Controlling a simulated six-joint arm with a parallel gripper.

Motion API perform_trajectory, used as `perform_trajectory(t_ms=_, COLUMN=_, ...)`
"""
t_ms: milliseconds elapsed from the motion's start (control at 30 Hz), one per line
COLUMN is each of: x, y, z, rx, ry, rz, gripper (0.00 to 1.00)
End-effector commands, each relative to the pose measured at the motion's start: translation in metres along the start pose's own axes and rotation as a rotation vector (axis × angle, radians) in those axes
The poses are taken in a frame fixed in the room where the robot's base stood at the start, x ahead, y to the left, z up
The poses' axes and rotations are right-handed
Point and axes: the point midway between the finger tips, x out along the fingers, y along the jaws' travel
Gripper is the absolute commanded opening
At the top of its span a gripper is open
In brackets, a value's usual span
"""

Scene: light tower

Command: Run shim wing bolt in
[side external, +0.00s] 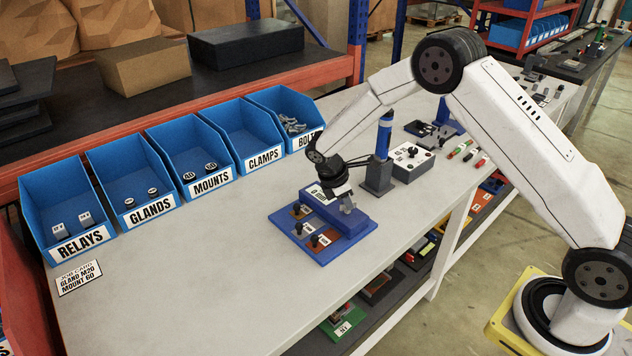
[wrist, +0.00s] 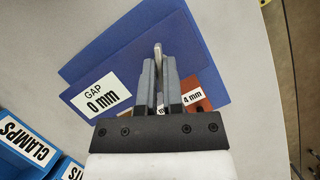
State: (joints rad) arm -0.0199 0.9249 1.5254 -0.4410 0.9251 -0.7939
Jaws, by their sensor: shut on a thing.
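My gripper (side external: 347,206) reaches down over the blue fixture, near its raised block. In the wrist view my gripper (wrist: 159,88) has its fingers close together on a pale metal piece, which looks like the wing bolt (wrist: 158,54). Only its narrow end shows between and beyond the fingertips; how deep it sits in the block cannot be told. The blue fixture (side external: 312,255) has a raised blue block (side external: 349,224) and a white label (wrist: 98,97) reading GAP 0 mm. Brown shims with black knobs (side external: 314,241) lie on the fixture's base, one labelled 4 mm in the wrist view.
Blue bins stand along the back: relays (side external: 62,193), glands (side external: 134,166), mounts, clamps and bolts (side external: 272,97). A blue-topped post (side external: 384,135) and a grey box with buttons (side external: 409,160) stand right behind the fixture.

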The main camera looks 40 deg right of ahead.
Motion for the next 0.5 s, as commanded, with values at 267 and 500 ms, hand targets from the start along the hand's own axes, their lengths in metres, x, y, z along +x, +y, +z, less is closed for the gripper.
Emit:
perform_trajectory(t_ms=267, x=-0.0034, y=0.0032, z=0.0009, rx=0.245, ry=0.001, rz=-0.097, gripper=0.0)
perform_trajectory(t_ms=500, x=-0.0035, y=0.004, z=0.0011, rx=0.456, ry=0.002, rz=-0.184, gripper=0.0)
